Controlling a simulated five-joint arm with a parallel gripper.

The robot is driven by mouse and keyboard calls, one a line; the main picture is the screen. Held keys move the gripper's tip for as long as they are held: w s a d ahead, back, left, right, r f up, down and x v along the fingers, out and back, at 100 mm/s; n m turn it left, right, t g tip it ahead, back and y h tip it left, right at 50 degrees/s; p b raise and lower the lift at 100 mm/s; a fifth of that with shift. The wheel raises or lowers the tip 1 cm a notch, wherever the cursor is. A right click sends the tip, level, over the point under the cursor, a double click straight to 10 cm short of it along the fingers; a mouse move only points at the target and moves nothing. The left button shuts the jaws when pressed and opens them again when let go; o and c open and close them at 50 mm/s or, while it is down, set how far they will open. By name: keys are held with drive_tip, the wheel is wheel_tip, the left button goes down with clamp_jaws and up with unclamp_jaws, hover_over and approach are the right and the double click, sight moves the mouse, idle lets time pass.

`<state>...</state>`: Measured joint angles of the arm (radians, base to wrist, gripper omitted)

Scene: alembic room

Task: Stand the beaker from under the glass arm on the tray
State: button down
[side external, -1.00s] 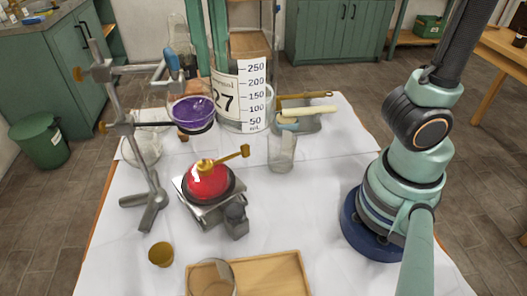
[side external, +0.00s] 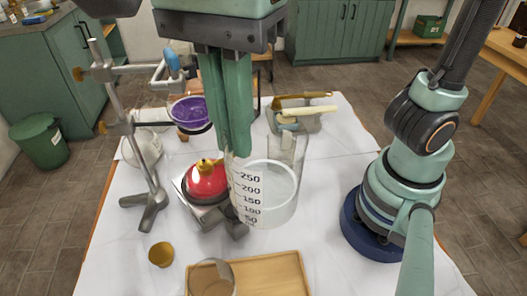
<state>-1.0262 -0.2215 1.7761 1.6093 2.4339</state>
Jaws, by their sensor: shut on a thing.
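My gripper (side external: 236,150) comes down from the top of the side view with its green fingers close together. It is shut on the wall of a clear glass beaker (side external: 268,212) with black marks from 50 to 250. The beaker looks upright and empty, to the right of the red flask and behind the tray; its height over the table is hard to tell. The wooden tray (side external: 283,266) lies at the front edge of the picture, partly cut off. The glass arm cannot be made out clearly; my gripper covers part of that area.
A clear glass (side external: 212,280) is at the tray's left end. A red flask (side external: 206,182) sits on a metal burner stand, by a clamp stand (side external: 150,180) with a purple bowl (side external: 187,110). A small brass cup (side external: 161,254) is left of the tray. Another clear glass (side external: 287,146) shows behind the beaker.

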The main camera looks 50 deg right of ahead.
wheel_tip(320, 180, down, 27)
drive_tip(key=shift+r, duration=0.15)
idle(0.6)
drive_tip(key=c, duration=1)
unclamp_jaws()
